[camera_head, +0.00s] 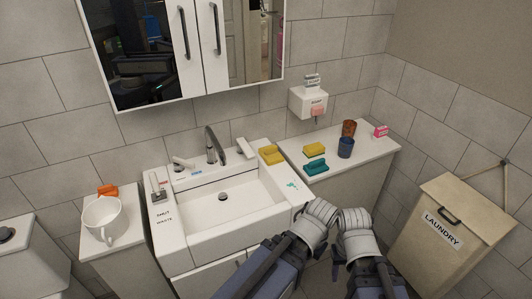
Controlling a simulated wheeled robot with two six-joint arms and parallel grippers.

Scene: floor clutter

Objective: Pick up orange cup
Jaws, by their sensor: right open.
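The orange cup (348,128) looks brownish orange and stands upright on the white counter (367,161) to the right of the sink, near the back wall. A dark blue cup (345,148) stands just in front of it. My arm links with pale ribbed joints (357,226) rise at the bottom centre and right, below and in front of the counter, apart from the cups. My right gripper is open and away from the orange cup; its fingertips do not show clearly. My left gripper cannot be made out.
A yellow sponge (314,150), a teal sponge (316,167) and a pink-and-white box (380,131) share the counter. The sink (222,205) lies left. A laundry box (450,225) stands right. A white dispenser (308,103) hangs above the counter.

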